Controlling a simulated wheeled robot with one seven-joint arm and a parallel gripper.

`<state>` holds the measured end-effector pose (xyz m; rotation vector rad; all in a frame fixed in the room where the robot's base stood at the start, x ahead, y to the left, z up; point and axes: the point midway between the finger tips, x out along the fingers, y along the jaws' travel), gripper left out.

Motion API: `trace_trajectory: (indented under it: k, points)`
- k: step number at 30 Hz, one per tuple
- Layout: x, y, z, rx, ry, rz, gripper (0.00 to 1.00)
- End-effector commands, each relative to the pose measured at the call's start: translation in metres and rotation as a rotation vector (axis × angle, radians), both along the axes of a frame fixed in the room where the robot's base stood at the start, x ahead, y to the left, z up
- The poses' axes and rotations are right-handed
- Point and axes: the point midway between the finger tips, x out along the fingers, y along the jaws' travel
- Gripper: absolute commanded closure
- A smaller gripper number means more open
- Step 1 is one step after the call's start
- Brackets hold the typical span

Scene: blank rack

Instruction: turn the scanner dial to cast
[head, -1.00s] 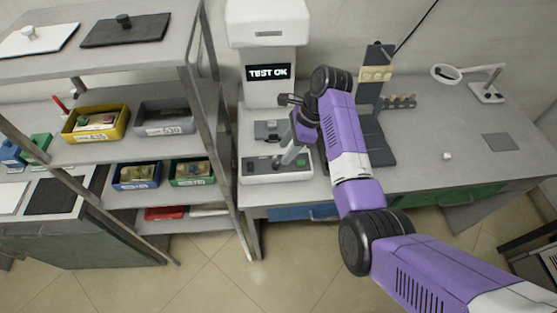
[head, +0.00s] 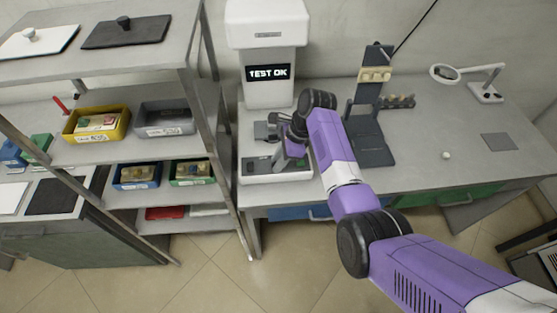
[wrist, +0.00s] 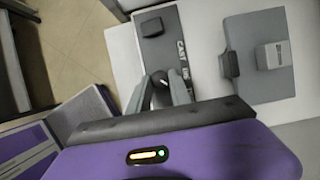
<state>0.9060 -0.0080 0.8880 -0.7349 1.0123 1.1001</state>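In the wrist view, this panel (wrist: 164,48) carries the word "CAST" and a second label, partly unreadable. The dial (wrist: 160,78) is a small dark knob with a light mark, at the panel's near end. My gripper (wrist: 160,86) has its two grey fingers on either side of the dial; whether they press on it I cannot tell. In the head view my gripper (head: 289,160) is low over the panel's right part.
A grey block (wrist: 272,55) sits on the scanner's stage, beside a dark upright part (wrist: 229,64). A dark stand (head: 368,140) is close to the right of my arm. The shelf rack (head: 190,90) with bins is at left. The bench's right side is mostly clear.

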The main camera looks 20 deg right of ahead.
Motion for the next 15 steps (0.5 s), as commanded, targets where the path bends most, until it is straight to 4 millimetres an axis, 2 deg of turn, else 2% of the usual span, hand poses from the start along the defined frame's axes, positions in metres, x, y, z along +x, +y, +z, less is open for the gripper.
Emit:
trace_trajectory:
  k: [8,15]
  points:
    - [0.0002,-0.0003,0.0001,0.000,0.000,0.008,1.00]
    - [0.0013,-0.0007,-0.0001,0.000,0.001,0.089,1.00]
